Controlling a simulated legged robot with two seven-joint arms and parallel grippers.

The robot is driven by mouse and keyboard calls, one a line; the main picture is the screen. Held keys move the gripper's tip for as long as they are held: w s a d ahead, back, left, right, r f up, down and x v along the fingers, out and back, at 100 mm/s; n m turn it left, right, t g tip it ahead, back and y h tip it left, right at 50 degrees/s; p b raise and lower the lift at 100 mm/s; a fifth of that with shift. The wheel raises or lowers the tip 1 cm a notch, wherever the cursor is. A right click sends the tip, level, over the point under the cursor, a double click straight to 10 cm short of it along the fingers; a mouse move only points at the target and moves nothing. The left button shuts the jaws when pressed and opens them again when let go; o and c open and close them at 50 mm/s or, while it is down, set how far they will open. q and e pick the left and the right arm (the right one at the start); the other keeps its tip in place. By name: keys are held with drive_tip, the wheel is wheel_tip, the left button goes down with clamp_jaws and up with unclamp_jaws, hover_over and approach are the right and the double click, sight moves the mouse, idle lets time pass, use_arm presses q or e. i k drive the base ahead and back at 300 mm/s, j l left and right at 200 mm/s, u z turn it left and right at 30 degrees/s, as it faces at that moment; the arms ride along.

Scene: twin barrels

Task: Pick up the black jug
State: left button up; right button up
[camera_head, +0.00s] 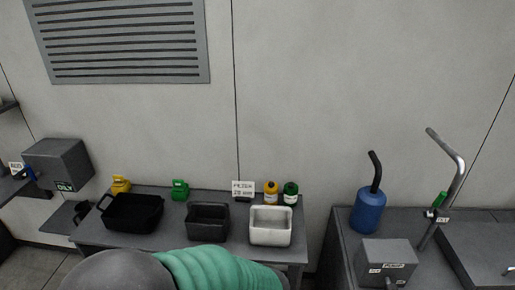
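I cannot make out a black jug in the head view. On the table (180,239) by the wall stand a yellow jug (120,184) and a green jug (180,190) at the back left. In front of them are a black tray (131,214), a dark grey bin (207,222) and a white bin (270,226). A yellow bottle (271,191) and a dark green bottle (290,194) stand behind the white bin. Neither of my grippers is in view.
A blue container (368,212) with a black spout stands on the right bench (412,221), near a bent metal pipe (448,188) and a grey box (386,262). A grey rounded shape and a green ribbed shape (215,270) cover the table's front edge.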

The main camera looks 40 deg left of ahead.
sight(82, 208)
drive_tip(key=u, duration=2.75)
drive_tip(key=i+j+z, duration=0.1)
drive_tip(key=i+j, duration=1.1)
drive_tip(key=i+j+z, duration=0.1)
drive_tip(key=i+j, duration=1.1)
drive_tip(key=i, duration=0.75)
